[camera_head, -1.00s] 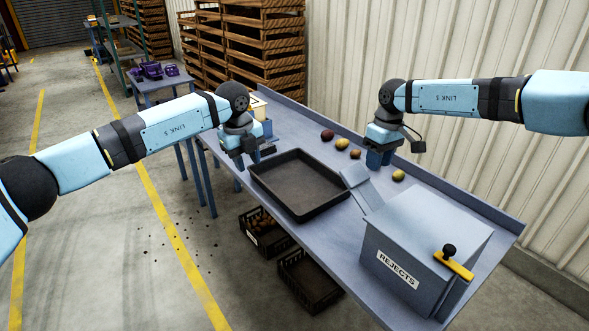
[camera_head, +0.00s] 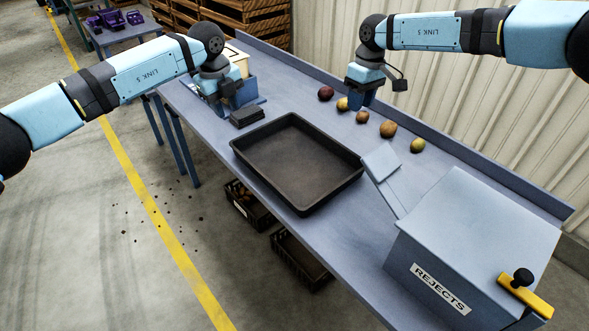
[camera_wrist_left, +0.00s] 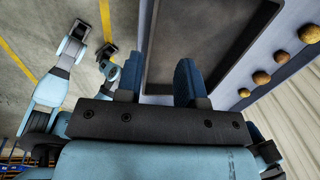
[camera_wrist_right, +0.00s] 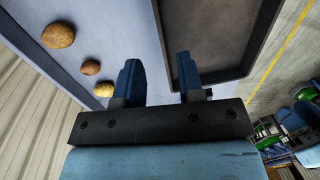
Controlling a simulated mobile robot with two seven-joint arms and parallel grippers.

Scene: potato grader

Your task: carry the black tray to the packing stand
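The black tray (camera_head: 300,160) lies flat and empty on the long blue-grey table in the head view. Its dark inside also shows in the left wrist view (camera_wrist_left: 215,35) and the right wrist view (camera_wrist_right: 215,30). My left gripper (camera_head: 228,103) is above the table beyond the tray's far left corner, apart from it. Its fingers stand apart with nothing held. My right gripper (camera_head: 362,97) hangs over the table's far side, beyond the tray, near the potatoes. It is also open and empty. I cannot tell which thing is the packing stand.
Several potatoes (camera_head: 388,128) lie in a row along the far side. A grey rejects box (camera_head: 475,230) with a chute (camera_head: 383,170) stands close right of the tray. Dark crates (camera_head: 300,262) sit below the table. A side table (camera_head: 130,34) holds purple things. The left floor is open.

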